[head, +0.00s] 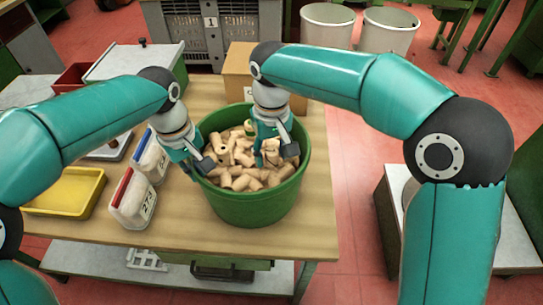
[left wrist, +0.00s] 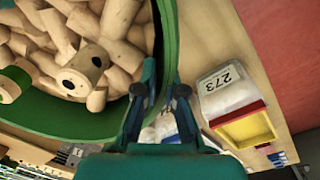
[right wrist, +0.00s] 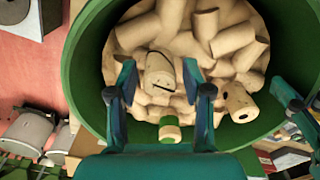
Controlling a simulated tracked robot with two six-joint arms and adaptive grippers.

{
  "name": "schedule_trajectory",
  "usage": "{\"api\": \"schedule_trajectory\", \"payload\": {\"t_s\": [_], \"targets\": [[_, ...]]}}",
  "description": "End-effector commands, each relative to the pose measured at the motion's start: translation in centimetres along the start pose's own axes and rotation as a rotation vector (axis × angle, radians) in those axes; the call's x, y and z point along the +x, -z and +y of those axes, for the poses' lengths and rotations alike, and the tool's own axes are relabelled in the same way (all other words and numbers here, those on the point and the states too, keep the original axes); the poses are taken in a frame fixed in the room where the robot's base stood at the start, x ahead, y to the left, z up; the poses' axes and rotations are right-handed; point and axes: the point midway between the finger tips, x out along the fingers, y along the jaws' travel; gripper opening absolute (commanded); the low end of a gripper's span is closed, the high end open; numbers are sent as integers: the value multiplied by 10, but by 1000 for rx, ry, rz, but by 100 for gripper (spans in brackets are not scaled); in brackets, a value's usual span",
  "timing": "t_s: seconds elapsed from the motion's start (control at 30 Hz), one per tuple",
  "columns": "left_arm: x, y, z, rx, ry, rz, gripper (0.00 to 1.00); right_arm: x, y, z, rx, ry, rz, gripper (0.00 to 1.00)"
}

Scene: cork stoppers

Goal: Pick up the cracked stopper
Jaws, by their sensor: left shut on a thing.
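A green tub (head: 258,208) full of cork stoppers stands on the wooden table. In the right wrist view a pale stopper with a dark, jagged crack (right wrist: 160,72) lies on the pile, between and beyond the fingertips of my right gripper (right wrist: 157,75). That gripper is open and empty; the head view shows it inside the tub, low over the corks (head: 277,157). My left gripper (head: 195,168) is shut on the tub's left rim, and the green rim also passes between its fingers in the left wrist view (left wrist: 168,50). I cannot make out the crack in the head view.
A stopper with a dark hole (right wrist: 240,104) and a green-banded one (right wrist: 169,130) lie near the cracked one. Left of the tub stand a red-edged bin (head: 132,200), a blue-edged bin (head: 150,158) and a yellow tray (head: 66,192). A cardboard box (head: 236,65) stands behind.

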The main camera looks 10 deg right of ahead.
Motion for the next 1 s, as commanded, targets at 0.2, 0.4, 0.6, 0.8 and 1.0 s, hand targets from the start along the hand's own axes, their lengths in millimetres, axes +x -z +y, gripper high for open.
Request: {"api": "schedule_trajectory", "payload": {"t_s": [0.2, 0.4, 0.6, 0.8, 1.0], "targets": [[-1, 1, 0, -3, -2, 2, 0, 0, 0, 0, 0, 0, 0, 18], [-1, 1, 0, -3, -2, 3, 0, -1, 0, 0, 0, 0, 0, 18], [-1, 1, 0, -3, -3, 3, 0, -10, 1, 0, 0, 1, 3, 18], [-1, 1, 0, -3, -3, 3, 0, -43, 1, -1, 0, 1, 6, 18], [-1, 1, 0, -3, -3, 4, 0, -80, 1, -1, 0, -1, 3, 18]]}}
